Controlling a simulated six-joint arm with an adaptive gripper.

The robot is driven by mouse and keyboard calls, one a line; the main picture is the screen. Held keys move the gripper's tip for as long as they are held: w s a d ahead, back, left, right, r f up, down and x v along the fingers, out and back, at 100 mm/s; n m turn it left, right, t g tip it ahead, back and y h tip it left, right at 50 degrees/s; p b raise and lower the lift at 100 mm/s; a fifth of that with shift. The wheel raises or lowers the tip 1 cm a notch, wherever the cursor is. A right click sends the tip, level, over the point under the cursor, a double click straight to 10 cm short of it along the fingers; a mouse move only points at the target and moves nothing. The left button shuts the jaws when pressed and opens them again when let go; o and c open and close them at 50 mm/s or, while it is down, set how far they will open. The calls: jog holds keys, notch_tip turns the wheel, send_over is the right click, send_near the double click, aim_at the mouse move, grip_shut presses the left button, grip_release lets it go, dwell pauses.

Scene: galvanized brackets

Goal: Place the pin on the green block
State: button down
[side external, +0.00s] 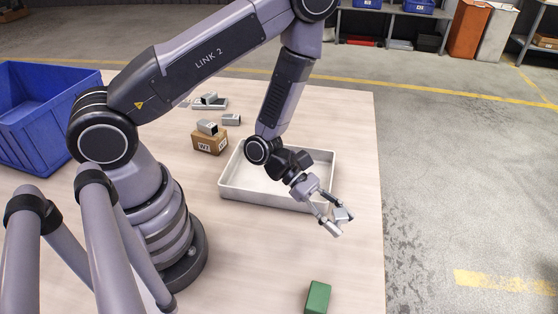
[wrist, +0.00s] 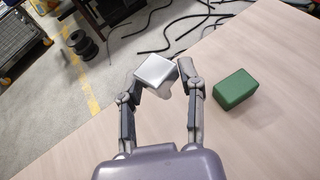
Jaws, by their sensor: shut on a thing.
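The green block (side external: 318,297) lies on the table near the front edge of the side view. In the wrist view it is to the right of the fingers (wrist: 235,89). My gripper (side external: 333,219) is shut on a silver metal piece, which I take to be the pin (wrist: 156,70). The piece also shows at the fingertips in the side view (side external: 343,214). It has a squarish grey face and a paler part below it. The fingers hide some of it. My gripper is above the table, beyond the block in the side view, and the held piece is apart from the block.
A white tray (side external: 227,190) stands behind my gripper. A cardboard box (side external: 209,144) with grey brackets on it and a blue bin (side external: 50,108) stand at the left. The table's right edge (side external: 382,200) is close. Bare table surrounds the block.

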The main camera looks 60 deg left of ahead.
aim_at(319, 296)
jog(key=s+d+f+m+g, duration=0.1)
jog(key=s+d, duration=0.1)
jog(key=s+d+f+m+g, duration=0.1)
jog(key=s+d, duration=0.1)
jog(key=s, duration=0.1)
jog(key=s+d+f+m+g, duration=0.1)
jog(key=s+d+g, duration=0.1)
jog(key=s, duration=0.1)
jog(key=shift+s+d+f+h, duration=0.1)
jog(key=shift+s+f+h, duration=0.05)
jog(key=shift+f+h, duration=0.2)
jog(key=shift+f, duration=2.05)
jog(key=c, duration=0.7)
grip_release()
jog(key=shift+f, duration=0.15)
jog(key=shift+o, duration=0.2)
